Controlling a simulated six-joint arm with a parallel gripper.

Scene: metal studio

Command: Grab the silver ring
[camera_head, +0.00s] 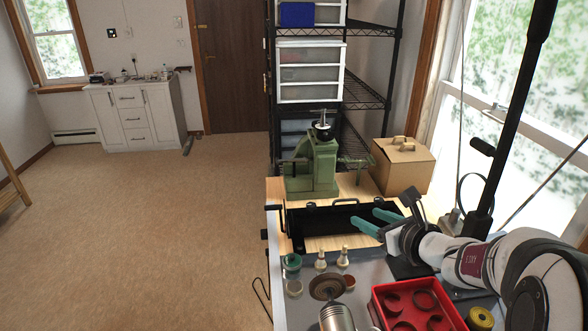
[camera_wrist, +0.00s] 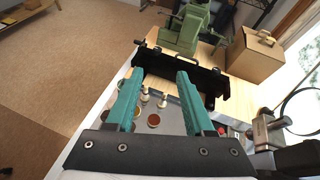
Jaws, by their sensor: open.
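I cannot clearly pick out a silver ring in either view. Several small parts lie on the grey bench top. A pale round piece (camera_head: 294,287) and a reddish round piece (camera_head: 349,282) are among them. A shiny metal cylinder (camera_head: 336,318) is at the bottom edge, partly cut off. My gripper (camera_head: 364,218) has teal fingers, which are apart and empty over the black tray-like fixture (camera_head: 312,222). In the wrist view my gripper (camera_wrist: 161,72) is open, with small brass pieces (camera_wrist: 163,101) and the reddish piece (camera_wrist: 154,120) seen between its fingers.
A green press (camera_head: 312,165) and a cardboard box (camera_head: 402,167) stand at the back. A green round part (camera_head: 292,262) is near the bench's left edge.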

